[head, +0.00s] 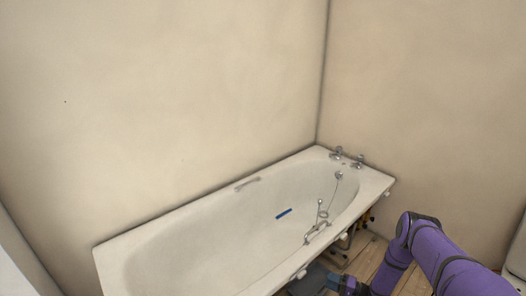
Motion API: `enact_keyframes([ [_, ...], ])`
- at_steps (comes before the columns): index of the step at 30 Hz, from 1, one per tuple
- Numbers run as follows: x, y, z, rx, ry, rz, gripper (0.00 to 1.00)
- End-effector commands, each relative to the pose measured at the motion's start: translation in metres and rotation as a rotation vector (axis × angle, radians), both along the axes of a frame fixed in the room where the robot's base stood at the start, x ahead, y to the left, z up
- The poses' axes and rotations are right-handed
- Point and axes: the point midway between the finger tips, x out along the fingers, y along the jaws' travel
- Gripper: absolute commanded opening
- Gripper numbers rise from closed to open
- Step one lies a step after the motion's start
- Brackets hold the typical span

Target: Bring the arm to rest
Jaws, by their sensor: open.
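My purple arm (434,257) enters at the lower right of the head view. It bends at a raised joint and runs down towards the bottom edge. My gripper (336,284) is at its dark end, low beside the outer side of the bathtub. It is open, with its fingers small and hard to make out against the dark shapes there. I see nothing held in it.
A white bathtub (112,251) stands along the wall, with two taps (336,153) at its far end. A blue strip (284,213) lies inside the tub. Pipes show under its far end. Wooden floor (366,256) lies between tub and arm.

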Motion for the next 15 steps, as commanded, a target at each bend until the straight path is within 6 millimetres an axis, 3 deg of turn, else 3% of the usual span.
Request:
enact_keyframes([
  [8, 0.089, -0.028, 0.077, -0.262, -0.092, -0.07, 0.43],
  [15, 0.155, -0.049, 0.163, -0.507, -0.162, -0.139, 0.43],
])
